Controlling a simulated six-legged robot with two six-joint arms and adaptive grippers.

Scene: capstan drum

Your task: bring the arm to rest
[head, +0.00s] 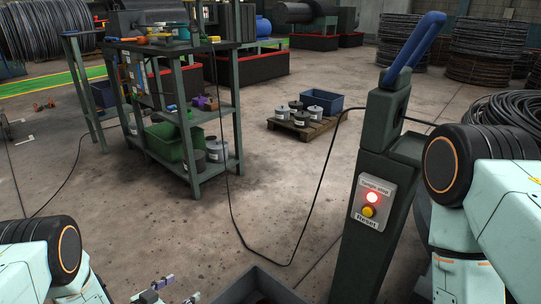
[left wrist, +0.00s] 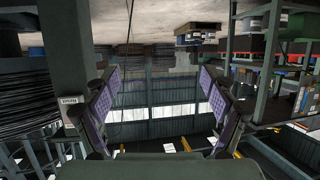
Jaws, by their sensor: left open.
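A dark green post (head: 375,200) stands right of centre in the head view with a blue lever (head: 413,50) at its top, tilted up to the right. Its label plate (head: 371,201) carries a glowing red lamp under lettering that seems to say "Capstan stop", and a yellow button above "Reset". My left gripper (head: 165,292) shows only in part at the bottom edge of the head view, left of the post and apart from it. In the left wrist view, its two purple-padded fingers (left wrist: 160,92) are spread wide with nothing between them. My right gripper is out of view; part of the right arm shows at the right.
A green shelf rack (head: 190,115) with tools and bins stands at the left. A pallet (head: 303,127) with cans and a blue crate sits behind. A dark open container (head: 258,284) is at the bottom edge. Cable coils (head: 490,45) lie at back right.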

